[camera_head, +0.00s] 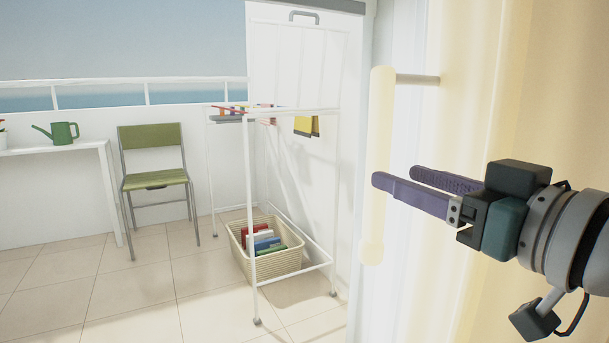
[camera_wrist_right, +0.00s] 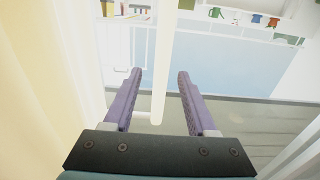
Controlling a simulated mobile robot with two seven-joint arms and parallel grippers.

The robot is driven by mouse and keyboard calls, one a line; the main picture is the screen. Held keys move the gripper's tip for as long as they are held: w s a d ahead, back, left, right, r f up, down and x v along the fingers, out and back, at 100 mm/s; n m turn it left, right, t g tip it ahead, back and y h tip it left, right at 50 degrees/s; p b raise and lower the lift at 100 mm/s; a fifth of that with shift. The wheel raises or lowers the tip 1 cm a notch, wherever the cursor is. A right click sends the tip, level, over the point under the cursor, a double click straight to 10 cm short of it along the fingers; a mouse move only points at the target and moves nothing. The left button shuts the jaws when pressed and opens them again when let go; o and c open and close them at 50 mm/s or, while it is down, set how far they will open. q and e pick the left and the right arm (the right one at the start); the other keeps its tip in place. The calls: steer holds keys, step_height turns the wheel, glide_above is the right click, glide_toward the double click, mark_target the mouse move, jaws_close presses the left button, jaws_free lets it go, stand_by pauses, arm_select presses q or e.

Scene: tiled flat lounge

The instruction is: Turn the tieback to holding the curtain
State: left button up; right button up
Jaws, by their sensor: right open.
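The tieback (camera_head: 381,110) is a pale cream upright bar with a rounded lower end, on a short horizontal peg (camera_head: 420,79) near its top. The cream curtain (camera_head: 505,90) hangs to its right, and also fills the left of the right wrist view (camera_wrist_right: 40,70). My right gripper (camera_head: 396,175) is open, its purple fingers pointing left at the bar's lower half. In the right wrist view the bar (camera_wrist_right: 166,50) runs between the two open fingers. Whether either finger touches it I cannot tell. My left gripper is not in view.
A white wheeled rack (camera_head: 248,200) stands left of the doorway, with a woven basket (camera_head: 268,265) on its lower shelf. A green chair (camera_head: 155,170) and a white table (camera_head: 60,149) with a watering can (camera_head: 62,133) are farther left. The tiled floor in front is clear.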

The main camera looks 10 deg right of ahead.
steer(key=b+x, duration=0.1)
steer(key=x, duration=0.7)
steer(key=shift+w+a, duration=0.2)
steer(key=shift+w, duration=0.05)
jaws_close()
stand_by(1.0)
